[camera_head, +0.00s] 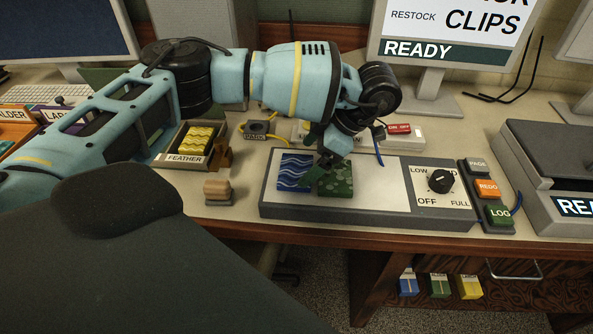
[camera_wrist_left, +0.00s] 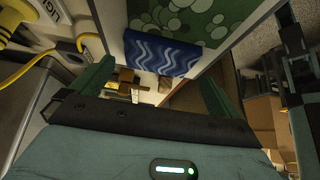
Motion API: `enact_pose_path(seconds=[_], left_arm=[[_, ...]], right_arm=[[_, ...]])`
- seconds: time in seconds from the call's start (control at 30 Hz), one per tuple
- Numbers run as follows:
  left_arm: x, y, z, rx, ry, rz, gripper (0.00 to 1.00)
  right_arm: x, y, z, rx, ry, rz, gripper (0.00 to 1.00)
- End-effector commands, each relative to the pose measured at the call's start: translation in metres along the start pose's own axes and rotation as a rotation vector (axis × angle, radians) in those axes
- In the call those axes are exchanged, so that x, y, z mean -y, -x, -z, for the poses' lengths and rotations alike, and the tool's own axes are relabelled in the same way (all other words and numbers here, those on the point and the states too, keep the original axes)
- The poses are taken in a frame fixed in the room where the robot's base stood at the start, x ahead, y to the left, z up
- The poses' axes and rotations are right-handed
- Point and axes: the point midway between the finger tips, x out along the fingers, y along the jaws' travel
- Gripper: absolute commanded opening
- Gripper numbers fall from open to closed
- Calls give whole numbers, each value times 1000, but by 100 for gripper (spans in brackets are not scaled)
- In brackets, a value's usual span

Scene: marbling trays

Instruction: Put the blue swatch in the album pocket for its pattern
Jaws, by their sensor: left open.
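The blue swatch (camera_head: 293,172), with pale wavy lines, lies at the left end of a light panel. A green swatch (camera_head: 337,181) with a blotchy pattern lies just right of it. My left gripper (camera_head: 320,165) is over the two swatches, its wrist partly covering them. In the left wrist view the blue swatch (camera_wrist_left: 165,54) lies ahead of the open fingers of my left gripper (camera_wrist_left: 155,88), with nothing held between them. The green swatch (camera_wrist_left: 190,20) is beside it. I cannot make out a wave-pattern album pocket. My right gripper is not in view.
A tray labelled FEATHER (camera_head: 184,159) holds a yellow swatch (camera_head: 200,140). A small tan-topped block (camera_head: 218,189) stands in front of it. The grey-edged panel (camera_head: 380,190) has clear space and a dial (camera_head: 440,181). Buttons (camera_head: 487,189) stand at its right.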

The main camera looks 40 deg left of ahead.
Motion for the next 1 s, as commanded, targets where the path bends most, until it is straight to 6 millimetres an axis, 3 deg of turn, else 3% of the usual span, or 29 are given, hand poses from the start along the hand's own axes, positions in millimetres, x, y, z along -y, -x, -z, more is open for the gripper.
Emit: enact_pose_path(seconds=[0.2, 0.47, 0.77, 1.0], left_arm=[[-1, -31, 2, -1, 1, 1, 100], [-1, -37, 2, -1, 1, 0, 100], [-1, -36, 2, -1, 1, 0, 64], [-1, -35, 2, 0, 1, 0, 64]], right_arm=[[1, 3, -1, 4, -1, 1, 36], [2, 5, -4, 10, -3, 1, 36], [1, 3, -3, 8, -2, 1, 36], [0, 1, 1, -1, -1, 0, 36]])
